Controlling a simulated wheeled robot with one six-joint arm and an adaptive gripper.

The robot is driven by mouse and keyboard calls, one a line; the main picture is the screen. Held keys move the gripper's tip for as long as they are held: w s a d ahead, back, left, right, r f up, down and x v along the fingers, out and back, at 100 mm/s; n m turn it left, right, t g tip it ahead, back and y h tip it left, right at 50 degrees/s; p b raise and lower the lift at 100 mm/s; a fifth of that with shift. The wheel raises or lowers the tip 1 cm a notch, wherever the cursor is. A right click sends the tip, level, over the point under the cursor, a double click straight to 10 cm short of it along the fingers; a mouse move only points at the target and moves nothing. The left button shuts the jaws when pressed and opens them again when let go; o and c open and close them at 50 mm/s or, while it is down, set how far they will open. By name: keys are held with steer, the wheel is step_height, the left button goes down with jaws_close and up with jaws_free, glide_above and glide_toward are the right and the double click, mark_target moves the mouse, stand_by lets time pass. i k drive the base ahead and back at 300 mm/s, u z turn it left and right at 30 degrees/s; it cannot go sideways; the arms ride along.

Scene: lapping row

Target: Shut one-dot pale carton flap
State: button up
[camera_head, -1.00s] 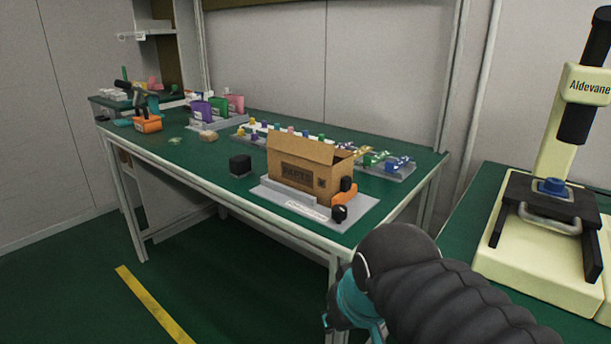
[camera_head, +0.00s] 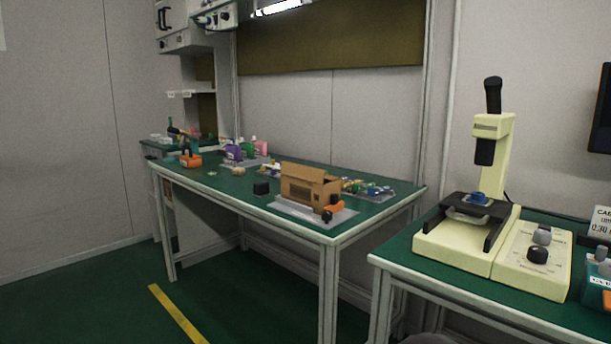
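A brown cardboard carton (camera_head: 299,189) stands on a grey mat (camera_head: 289,208) near the right front of the green-topped bench. Its top flap stands up along one edge, so the top looks at least partly open. Dark print shows on its front face, but I cannot make out any dot marks. An orange and black item (camera_head: 333,209) sits at its right front corner. My gripper is not in the picture.
The green bench (camera_head: 219,186) also holds a black block (camera_head: 261,188), colored bins (camera_head: 233,153) and small parts behind the carton. A cream press (camera_head: 484,190) stands on a separate bench at right.

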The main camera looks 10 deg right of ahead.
mark_target(316, 174)
steer(key=u, duration=0.75)
steer(key=i, duration=0.6)
steer(key=z, duration=0.75)
